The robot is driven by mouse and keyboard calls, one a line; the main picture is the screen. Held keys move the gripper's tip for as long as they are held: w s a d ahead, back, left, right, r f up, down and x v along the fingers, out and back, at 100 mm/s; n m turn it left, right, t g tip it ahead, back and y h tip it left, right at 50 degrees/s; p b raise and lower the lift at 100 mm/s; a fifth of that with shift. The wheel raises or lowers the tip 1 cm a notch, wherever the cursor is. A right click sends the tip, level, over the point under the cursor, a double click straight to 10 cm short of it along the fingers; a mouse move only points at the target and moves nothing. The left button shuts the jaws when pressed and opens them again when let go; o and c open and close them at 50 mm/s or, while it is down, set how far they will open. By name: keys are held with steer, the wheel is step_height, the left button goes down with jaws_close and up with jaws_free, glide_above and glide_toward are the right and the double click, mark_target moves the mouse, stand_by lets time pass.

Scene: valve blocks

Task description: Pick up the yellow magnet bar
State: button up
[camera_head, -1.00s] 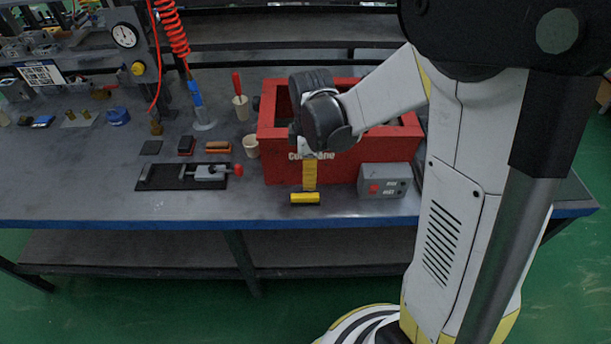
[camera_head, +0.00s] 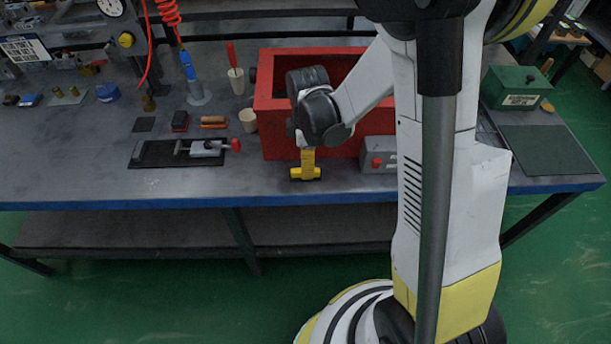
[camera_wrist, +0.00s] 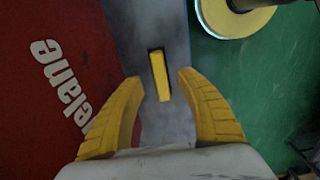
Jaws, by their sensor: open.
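The yellow magnet bar (camera_wrist: 159,76) lies on the grey bench top near its front edge, with dark ends. In the wrist view it sits between and just beyond the two yellow fingers of my gripper (camera_wrist: 162,84), which are spread apart with nothing between the tips. In the head view my gripper (camera_head: 308,165) points down at the bar (camera_head: 306,173), right in front of the red box. The fingers partly hide the bar's middle there. I cannot tell exactly how high the fingertips are above the bench.
The red box (camera_head: 271,130) stands close behind my gripper and also fills the left of the wrist view (camera_wrist: 60,60). A grey control box (camera_head: 379,152) is just to the right. A black plate with a clamp (camera_head: 150,154) lies left. Blue bench edge (camera_head: 150,205) is in front.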

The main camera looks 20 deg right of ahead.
steer(key=f, duration=0.2)
steer(key=f+b, duration=0.1)
steer(key=shift+a+f, duration=0.2)
steer(key=shift+f, duration=0.15)
steer(key=shift+r, duration=0.1)
jaws_close()
step_height(320, 180, up, 18)
steer(key=p, duration=0.6)
steer(key=c, duration=0.9)
jaws_free()
jaws_close()
